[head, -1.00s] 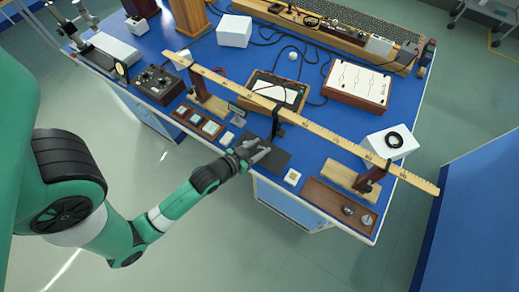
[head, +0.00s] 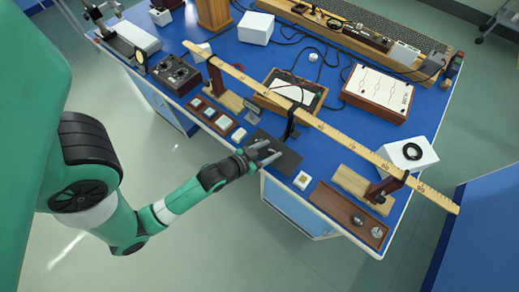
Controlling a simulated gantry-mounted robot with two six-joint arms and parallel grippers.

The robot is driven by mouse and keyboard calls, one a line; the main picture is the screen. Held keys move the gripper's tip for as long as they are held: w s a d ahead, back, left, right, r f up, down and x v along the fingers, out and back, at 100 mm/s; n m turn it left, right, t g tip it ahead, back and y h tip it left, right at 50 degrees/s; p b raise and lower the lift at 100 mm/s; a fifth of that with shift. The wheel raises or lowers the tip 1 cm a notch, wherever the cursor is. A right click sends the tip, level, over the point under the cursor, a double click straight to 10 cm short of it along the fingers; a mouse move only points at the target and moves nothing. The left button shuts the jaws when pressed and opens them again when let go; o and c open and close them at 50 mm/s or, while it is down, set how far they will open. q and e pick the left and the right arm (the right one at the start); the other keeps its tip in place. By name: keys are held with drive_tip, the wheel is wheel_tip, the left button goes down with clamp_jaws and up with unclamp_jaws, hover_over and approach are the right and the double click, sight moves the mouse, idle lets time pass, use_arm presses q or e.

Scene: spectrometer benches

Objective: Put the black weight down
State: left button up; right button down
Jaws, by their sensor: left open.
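My left gripper (head: 270,150) is open over the left part of a flat dark mat (head: 288,164) at the bench's near edge. Its two fingers are spread, and I see nothing held between them. A black piece (head: 291,121) hangs at the wooden ruler beam (head: 330,130), just beyond the gripper; I cannot tell whether it is a weight or a clamp. A dark round weight (head: 357,220) and a silvery one (head: 377,232) lie in a brown tray (head: 330,202) at the right. Whether a black weight lies under the fingers is hidden. My right gripper is not in view.
The long ruler beam crosses above the bench on stands, close beyond my gripper. A small pale block (head: 302,181) sits between the mat and the tray. A white box (head: 408,157) with a black ring (head: 412,152) stands at the right. A meter box (head: 290,95) stands behind the beam.

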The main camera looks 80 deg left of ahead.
use_arm(q)
drive_tip(key=p+v, duration=0.1)
drive_tip(key=v, duration=1)
drive_tip(key=shift+s, duration=0.15)
drive_tip(key=shift+d+r, duration=0.1)
drive_tip(key=shift+r, duration=0.05)
